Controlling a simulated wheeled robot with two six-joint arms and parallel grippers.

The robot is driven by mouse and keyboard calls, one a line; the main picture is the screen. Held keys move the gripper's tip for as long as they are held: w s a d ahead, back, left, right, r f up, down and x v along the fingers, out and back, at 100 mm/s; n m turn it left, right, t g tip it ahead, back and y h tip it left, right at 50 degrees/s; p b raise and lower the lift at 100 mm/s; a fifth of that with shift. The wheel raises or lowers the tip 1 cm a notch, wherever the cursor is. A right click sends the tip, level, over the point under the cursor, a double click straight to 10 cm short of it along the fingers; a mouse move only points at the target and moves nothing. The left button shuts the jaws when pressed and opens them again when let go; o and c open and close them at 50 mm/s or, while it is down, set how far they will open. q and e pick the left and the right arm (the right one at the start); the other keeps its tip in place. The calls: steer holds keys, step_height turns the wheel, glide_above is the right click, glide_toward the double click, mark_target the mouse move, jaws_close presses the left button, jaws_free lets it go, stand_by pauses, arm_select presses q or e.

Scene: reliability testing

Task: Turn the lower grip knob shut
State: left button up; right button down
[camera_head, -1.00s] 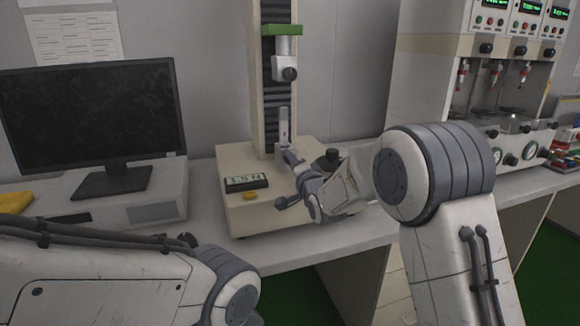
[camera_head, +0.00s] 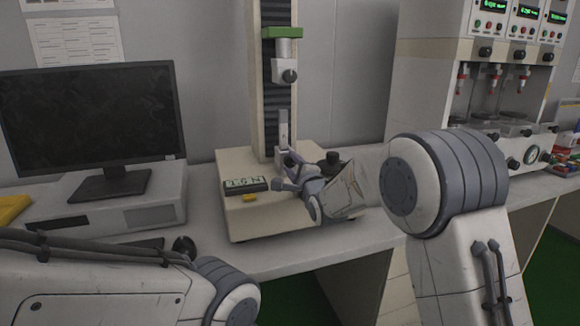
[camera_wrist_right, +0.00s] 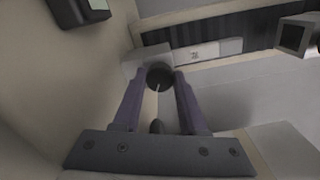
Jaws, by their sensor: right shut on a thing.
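The tensile tester's lower grip (camera_head: 283,133) is a pale upright block above the machine's base, below the upper grip (camera_head: 283,68). Its dark round knob (camera_wrist_right: 159,75), with a thin pale line on its face, shows in the right wrist view between the fingertips. My right gripper (camera_head: 284,172) reaches in from the right in the head view and hides most of the knob there. In the right wrist view its two purple-grey fingers (camera_wrist_right: 159,88) are shut on the knob from both sides. My left arm shows at lower left; its gripper is out of view.
The tester's base (camera_head: 240,222) carries a small display (camera_head: 245,184) and a yellow button (camera_head: 250,198). A black knob (camera_head: 333,157) stands on the base behind my right gripper. A monitor (camera_head: 92,120) is at left, a dosing machine (camera_head: 470,60) at right.

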steer(key=shift+f, duration=0.25)
steer(key=shift+c, duration=2.2)
jaws_free()
steer(key=shift+r, duration=0.15)
steer(key=shift+s, duration=0.1)
steer(key=v, duration=1)
steer(key=shift+s, duration=0.2)
